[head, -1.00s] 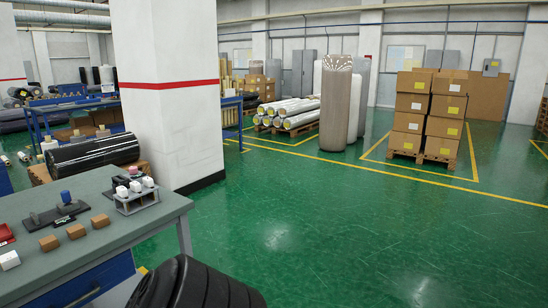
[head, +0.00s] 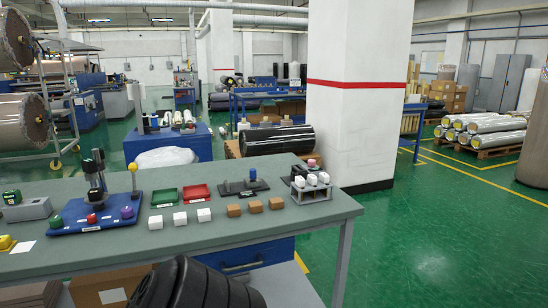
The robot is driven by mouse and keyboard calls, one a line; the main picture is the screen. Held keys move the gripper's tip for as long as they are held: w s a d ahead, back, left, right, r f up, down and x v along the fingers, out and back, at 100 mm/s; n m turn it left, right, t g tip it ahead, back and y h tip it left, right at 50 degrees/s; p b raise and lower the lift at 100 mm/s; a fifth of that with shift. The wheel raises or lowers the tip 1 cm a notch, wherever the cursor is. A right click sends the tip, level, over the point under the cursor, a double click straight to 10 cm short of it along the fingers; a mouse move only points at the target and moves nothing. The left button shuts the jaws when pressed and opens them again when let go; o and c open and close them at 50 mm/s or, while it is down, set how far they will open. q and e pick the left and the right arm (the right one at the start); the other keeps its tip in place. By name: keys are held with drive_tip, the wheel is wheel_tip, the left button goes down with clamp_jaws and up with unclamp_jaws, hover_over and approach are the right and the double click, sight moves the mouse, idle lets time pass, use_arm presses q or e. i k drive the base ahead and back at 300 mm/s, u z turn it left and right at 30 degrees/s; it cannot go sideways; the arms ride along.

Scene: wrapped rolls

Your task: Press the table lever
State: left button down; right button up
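The grey-topped table (head: 300,224) spans the lower left and middle of the head view. Toward its left end lies a blue base plate (head: 75,224) with a green, a red and a purple knob (head: 127,212). A dark upright device (head: 95,180) stands behind the plate, left of the lever. Neither of my grippers is in view. A black ridged part of mine shows at the bottom, in front of the table.
White blocks (head: 180,218), brown blocks (head: 234,210), a green tray (head: 164,198), a red tray (head: 196,193) and a grey rack (head: 312,188) of white pieces stand on the table. A white pillar (head: 352,130) rises behind. Green floor (head: 440,240) is free at right.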

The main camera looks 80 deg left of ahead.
sight(132, 167)
drive_tip(key=u, duration=2.35)
